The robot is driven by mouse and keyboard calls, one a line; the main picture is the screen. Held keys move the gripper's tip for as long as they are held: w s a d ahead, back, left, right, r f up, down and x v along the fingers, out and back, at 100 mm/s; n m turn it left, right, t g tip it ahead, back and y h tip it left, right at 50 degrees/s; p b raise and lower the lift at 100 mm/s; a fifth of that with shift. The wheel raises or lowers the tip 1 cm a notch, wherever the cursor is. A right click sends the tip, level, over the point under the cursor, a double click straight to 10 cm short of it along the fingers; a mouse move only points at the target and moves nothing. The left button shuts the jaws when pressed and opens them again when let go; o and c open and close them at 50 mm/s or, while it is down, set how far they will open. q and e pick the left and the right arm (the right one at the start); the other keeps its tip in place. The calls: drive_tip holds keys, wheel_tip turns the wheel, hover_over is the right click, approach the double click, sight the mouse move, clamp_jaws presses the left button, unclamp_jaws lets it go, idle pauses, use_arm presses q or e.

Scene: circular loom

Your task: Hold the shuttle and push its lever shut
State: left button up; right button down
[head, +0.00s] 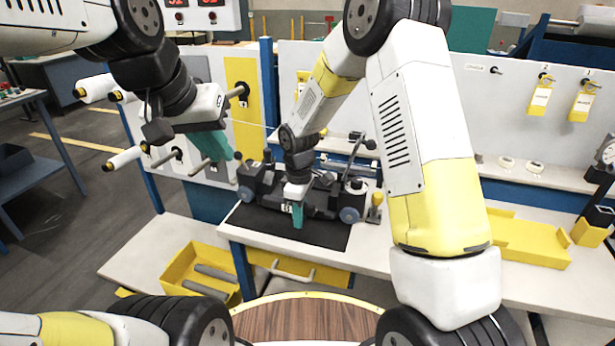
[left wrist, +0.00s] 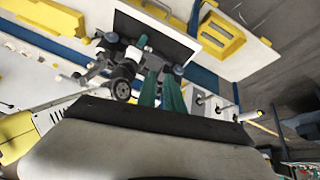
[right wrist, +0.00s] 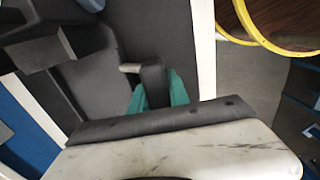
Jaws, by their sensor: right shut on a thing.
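The shuttle (head: 325,197) is a dark grey body with blue-grey wheels, standing on a black mat. It also shows in the left wrist view (left wrist: 122,70). My right gripper (head: 297,216) reaches down at the shuttle's front. In the right wrist view its teal fingers close on a dark upright part of the shuttle (right wrist: 153,84). My left gripper (head: 214,150) is in the air left of and above the shuttle, its teal fingers apart and empty.
The black mat (head: 312,236) lies on a white bench. A yellow bin (head: 178,272) with grey bars stands at lower left, and yellow trays (head: 530,240) lie on the right. White rollers (head: 125,158) stick out near my left arm. A round wooden top (head: 310,320) is in front.

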use_arm(q)
drive_tip(key=shift+m+g+y, duration=0.3)
drive_tip(key=shift+m+g, duration=0.1)
drive_tip(key=shift+g, duration=0.5)
drive_tip(key=w, duration=0.3)
drive_tip(key=w+a+r, duration=0.1)
drive_tip(key=w, duration=0.3)
drive_tip(key=w+a+r, duration=0.1)
drive_tip(key=w, duration=0.3)
drive_tip(key=shift+a, duration=0.2)
clamp_jaws()
use_arm(e)
drive_tip(key=shift+s+d+f, duration=0.1)
drive_tip(key=shift+s+f, duration=0.05)
drive_tip(key=shift+f, duration=0.05)
use_arm(q)
drive_tip(key=m+g+y, duration=0.1)
drive_tip(key=m+g, duration=0.1)
drive_tip(key=g, duration=0.2)
hover_over(238, 156)
drive_tip(key=w+a, duration=0.2)
drive_tip(key=a, duration=0.1)
wheel_tip(238, 156, down, 12)
wheel_tip(238, 156, down, 9)
drive_tip(key=shift+a+f, duration=0.15)
drive_tip(key=shift+f, duration=0.05)
